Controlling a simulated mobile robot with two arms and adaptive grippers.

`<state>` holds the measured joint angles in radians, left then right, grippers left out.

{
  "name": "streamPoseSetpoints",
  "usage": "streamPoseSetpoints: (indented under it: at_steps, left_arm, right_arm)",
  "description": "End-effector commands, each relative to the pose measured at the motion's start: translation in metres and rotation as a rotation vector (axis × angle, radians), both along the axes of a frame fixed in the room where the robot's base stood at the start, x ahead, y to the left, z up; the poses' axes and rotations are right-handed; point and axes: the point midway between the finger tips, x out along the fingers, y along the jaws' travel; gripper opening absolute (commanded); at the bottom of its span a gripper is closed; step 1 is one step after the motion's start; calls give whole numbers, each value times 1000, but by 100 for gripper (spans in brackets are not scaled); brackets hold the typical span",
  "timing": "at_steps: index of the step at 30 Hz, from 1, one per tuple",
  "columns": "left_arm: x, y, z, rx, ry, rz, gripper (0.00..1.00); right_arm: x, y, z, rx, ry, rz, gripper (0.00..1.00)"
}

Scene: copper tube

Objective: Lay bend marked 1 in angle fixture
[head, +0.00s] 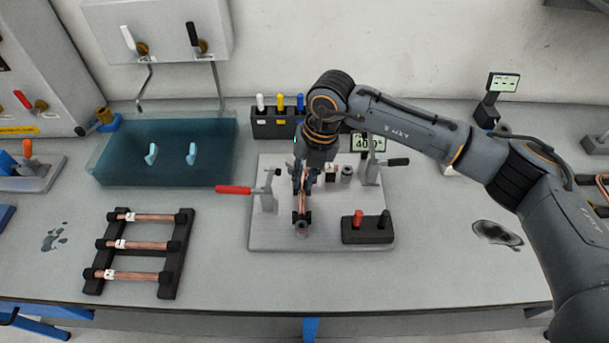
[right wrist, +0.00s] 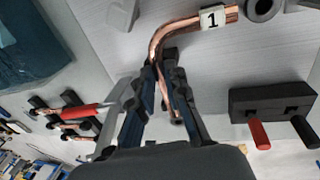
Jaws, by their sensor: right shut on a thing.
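The copper bend marked 1 (right wrist: 163,40) curves across the top of the right wrist view, with its white tag (right wrist: 212,18) on the leg pointing right. That leg ends close to a grey round part (right wrist: 262,9). My right gripper (head: 302,185) is shut on the bend's other leg, which also shows in the wrist view between the fingers (right wrist: 163,80). The angle fixture is a grey plate (head: 275,238) with a red-handled clamp (head: 235,190) and a black-handled clamp (head: 396,162). The gripper is above its middle. I cannot tell whether the bend touches the fixture. My left gripper is out of view.
A black rack (head: 174,264) with several tagged copper tubes stands at left. Behind it is a blue-green tray (head: 115,165). A black block (head: 367,235) with red and black pegs sits on the plate's right front. A dark stain (head: 497,233) lies right of the fixture.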

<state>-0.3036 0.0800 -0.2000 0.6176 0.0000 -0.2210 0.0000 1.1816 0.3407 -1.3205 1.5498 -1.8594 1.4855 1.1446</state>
Motion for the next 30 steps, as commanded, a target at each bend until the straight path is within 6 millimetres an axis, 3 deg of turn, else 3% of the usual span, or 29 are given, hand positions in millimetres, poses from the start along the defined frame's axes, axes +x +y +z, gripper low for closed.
streamPoseSetpoints:
  at_steps: [30]
  left_arm:
    - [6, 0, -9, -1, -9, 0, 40]
  right_arm:
    - [-4, -1, -14, -8, 12, 0, 0]
